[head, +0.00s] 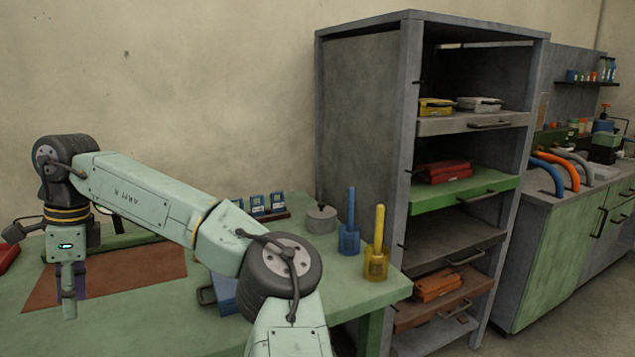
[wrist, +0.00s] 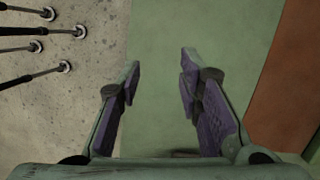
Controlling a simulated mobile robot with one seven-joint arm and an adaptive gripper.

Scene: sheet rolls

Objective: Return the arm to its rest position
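My arm reaches across the left of the head view, over the green table (head: 355,296). My gripper (head: 70,300) hangs downward at the far left, in front of the brown mat (head: 135,268). In the wrist view, the two purple-padded fingers of my gripper (wrist: 159,68) stand apart with nothing between them. Below them lies the bare green tabletop (wrist: 225,50), with the edge of the brown mat (wrist: 285,90) to the right. The gripper looks clear of any object.
A blue holder (head: 348,238) and a yellow holder (head: 376,260), each with a rod, stand near the table's right end by a round grey block (head: 321,218). A grey shelf rack (head: 362,120) stands behind. Several dark rods (wrist: 40,47) show beyond the table edge.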

